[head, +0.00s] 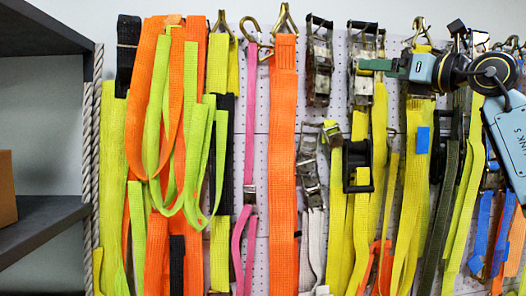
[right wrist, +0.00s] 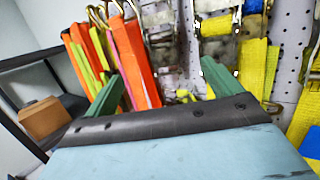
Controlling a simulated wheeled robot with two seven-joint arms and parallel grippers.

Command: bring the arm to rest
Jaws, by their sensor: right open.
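My right gripper (head: 378,65) is at the upper right of the head view, its arm coming in from the right edge. Its green fingers point left, in front of yellow straps and a metal ratchet buckle (head: 364,52). In the right wrist view the gripper (right wrist: 163,88) shows two green fingers spread wide apart with nothing between them. I cannot tell how far the fingertips are from the straps. My left gripper is in neither view.
A white pegboard (head: 262,150) holds many hanging straps, among them a wide orange strap (head: 284,170), a pink strap (head: 249,120) and a lime-green bundle (head: 200,130). A dark shelf (head: 40,228) with a cardboard box (head: 6,188) stands at the left.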

